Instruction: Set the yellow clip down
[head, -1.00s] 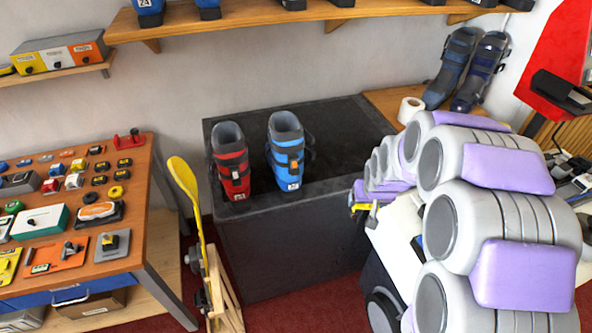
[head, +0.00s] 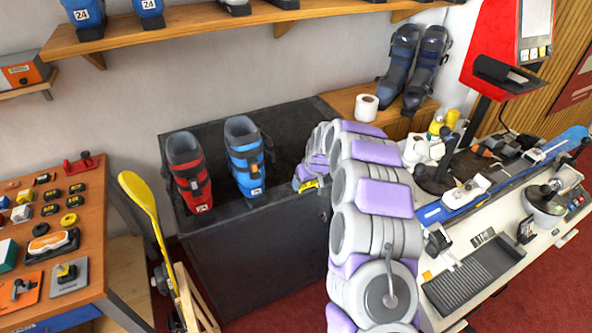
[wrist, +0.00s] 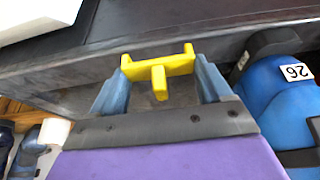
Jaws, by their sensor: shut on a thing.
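My gripper (wrist: 160,85) is shut on the yellow clip (wrist: 158,67) in the wrist view. The clip is a bright yellow piece with two short end prongs and a stub in its middle, held between my blue-grey fingers. In the head view my gripper (head: 311,187) is beside the right end of the dark bench (head: 290,222), and a little yellow of the clip shows there. The fingers are partly hidden by my arm. I cannot tell whether the clip touches the bench.
A blue ski boot (head: 246,160) and a red ski boot (head: 187,172) stand on the dark bench, left of my gripper. A paper roll (head: 366,106) stands on the wooden ledge behind. A white workbench (head: 480,262) with a ski is at the right. Bare bench top lies behind the boots.

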